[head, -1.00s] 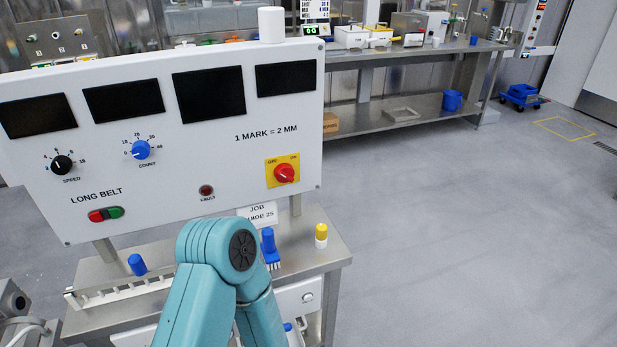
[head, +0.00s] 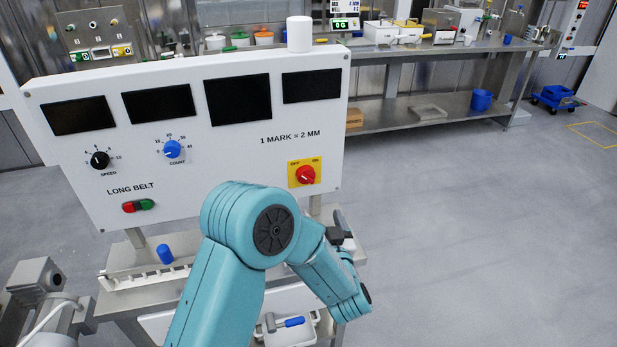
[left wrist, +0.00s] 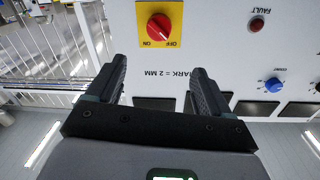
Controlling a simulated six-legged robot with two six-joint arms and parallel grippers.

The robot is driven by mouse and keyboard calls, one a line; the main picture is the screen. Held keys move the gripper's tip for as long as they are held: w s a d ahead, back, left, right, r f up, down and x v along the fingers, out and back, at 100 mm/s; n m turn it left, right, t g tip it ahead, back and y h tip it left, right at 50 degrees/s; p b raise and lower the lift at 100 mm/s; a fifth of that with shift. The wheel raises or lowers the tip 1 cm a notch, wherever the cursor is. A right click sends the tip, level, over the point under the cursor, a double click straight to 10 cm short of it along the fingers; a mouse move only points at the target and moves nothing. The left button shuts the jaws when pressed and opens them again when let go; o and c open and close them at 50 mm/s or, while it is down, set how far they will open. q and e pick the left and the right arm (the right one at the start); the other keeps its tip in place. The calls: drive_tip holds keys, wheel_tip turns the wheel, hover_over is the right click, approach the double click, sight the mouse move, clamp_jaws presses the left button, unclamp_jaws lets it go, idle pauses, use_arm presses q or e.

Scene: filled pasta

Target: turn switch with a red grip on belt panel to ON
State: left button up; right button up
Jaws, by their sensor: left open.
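The belt panel (head: 240,146) is a white upright board. Its switch with a red grip (head: 305,175) sits on a yellow plate (head: 293,181) at the lower right, marked OFF on the left and ON on the right. In the left wrist view the red grip (left wrist: 160,27) appears upside down, beyond the fingers. The grip is slanted, its setting too small to tell surely. My left gripper (head: 343,237) is partly hidden by my arm, below and right of the switch. In the left wrist view its jaws (left wrist: 158,80) are open, empty and apart from the switch.
The panel also has a blue COUNT knob (head: 172,149), a black SPEED knob (head: 100,160) and red-green buttons (head: 138,206). A white cylinder (head: 299,34) stands on its top edge. A blue-capped item (head: 165,254) stands on the bench below.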

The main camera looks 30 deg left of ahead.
sight(307, 179)
use_arm(q)
drive_tip(key=p+x, duration=0.1)
drive_tip(key=x, duration=0.6)
drive_tip(key=p+x, duration=0.2)
drive_tip(key=x, duration=0.5)
drive_tip(key=shift+w+f, duration=0.2)
drive_tip(key=shift+w+a, duration=0.2)
drive_tip(key=shift+a, duration=0.1)
drive_tip(key=shift+w, duration=0.15)
drive_tip(key=c, duration=1)
